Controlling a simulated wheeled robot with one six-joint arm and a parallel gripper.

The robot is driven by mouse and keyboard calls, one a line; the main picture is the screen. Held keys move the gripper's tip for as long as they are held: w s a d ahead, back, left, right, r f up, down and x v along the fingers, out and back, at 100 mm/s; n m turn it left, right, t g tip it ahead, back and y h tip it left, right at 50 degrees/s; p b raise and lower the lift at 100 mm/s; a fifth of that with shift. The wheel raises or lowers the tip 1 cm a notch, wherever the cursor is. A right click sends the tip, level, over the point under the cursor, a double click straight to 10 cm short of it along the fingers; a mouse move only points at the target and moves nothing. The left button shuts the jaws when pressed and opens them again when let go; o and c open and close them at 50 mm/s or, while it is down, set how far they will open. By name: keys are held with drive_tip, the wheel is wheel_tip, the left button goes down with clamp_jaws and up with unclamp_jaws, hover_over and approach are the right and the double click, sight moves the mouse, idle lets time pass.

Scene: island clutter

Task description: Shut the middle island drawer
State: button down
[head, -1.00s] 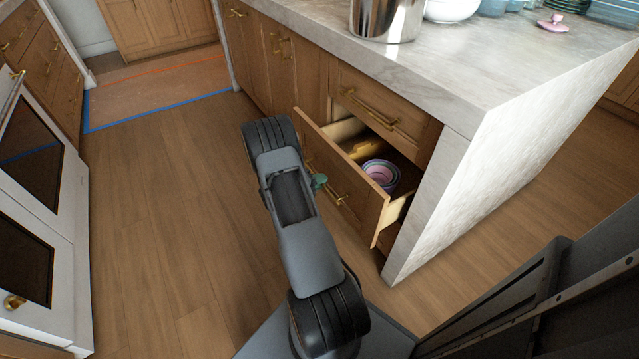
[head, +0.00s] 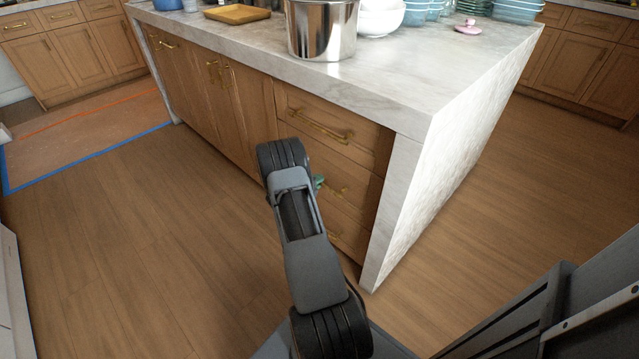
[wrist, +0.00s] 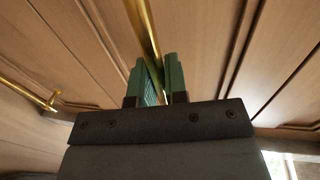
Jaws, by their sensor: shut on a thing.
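The middle island drawer (head: 361,185) is a wooden front below the top drawer, near the island's stone end panel. Its front looks flush with the fronts around it, and no inside shows. My gripper (head: 319,183) is at this front, with its green fingers partly hidden by my arm in the head view. In the wrist view my gripper (wrist: 159,72) has its fingers on either side of a brass bar handle (wrist: 143,25) and is shut on it.
The top drawer (head: 340,148) above is shut. A metal pot (head: 322,30), a white bowl (head: 381,20) and a yellow tray (head: 237,14) stand on the counter. The wooden floor at left (head: 150,230) is clear.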

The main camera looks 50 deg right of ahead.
drive_tip(key=c, duration=1.4)
unclamp_jaws()
drive_tip(key=shift+s, duration=0.1)
drive_tip(key=shift+o, duration=1.2)
drive_tip(key=p+v, duration=0.3)
drive_tip(key=v, duration=1.1)
